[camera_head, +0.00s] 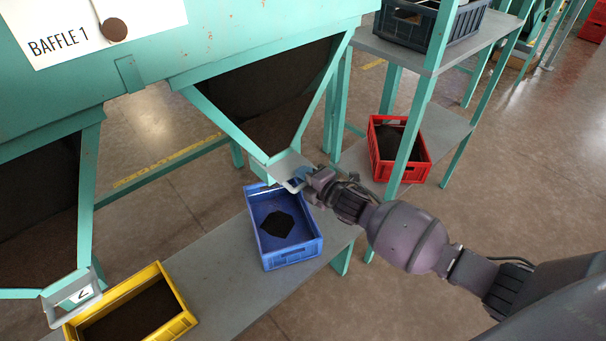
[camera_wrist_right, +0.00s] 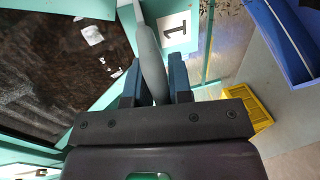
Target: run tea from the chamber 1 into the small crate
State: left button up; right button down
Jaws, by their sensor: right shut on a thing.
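The chamber 1 hopper (camera_head: 262,100) is a teal-framed funnel with dark tea behind its clear wall. Its outlet (camera_head: 284,165) sits above the blue small crate (camera_head: 316,250). A dark patch of tea (camera_head: 277,224) lies on the crate's floor, with bare blue around it. My right gripper (camera_head: 303,184) is at the outlet. In the right wrist view its fingers (camera_wrist_right: 157,85) are shut on a grey handle (camera_wrist_right: 150,50), next to a label "1" (camera_wrist_right: 175,27). Whether tea is falling is hidden. My left gripper is not in view.
A yellow crate (camera_head: 183,322) with dark contents stands under the outlet marked 2 (camera_head: 76,296). The grey bench (camera_head: 222,262) is clear between the crates. A red crate (camera_head: 420,172) and a dark crate (camera_head: 461,28) stand on a shelf rack behind.

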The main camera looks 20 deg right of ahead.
jog(key=shift+s+f, duration=0.15)
jog(key=shift+f, duration=0.2)
jog(key=c, duration=1.1)
grip_release()
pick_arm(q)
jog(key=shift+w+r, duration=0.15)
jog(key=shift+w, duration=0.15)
pick_arm(e)
jog(key=shift+r, duration=0.15)
pick_arm(q)
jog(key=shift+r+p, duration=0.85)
jog(key=shift+p, duration=0.2)
pick_arm(e)
jog(key=v, duration=1)
jog(key=shift+s+d, duration=0.1)
jog(key=shift+s, duration=0.2)
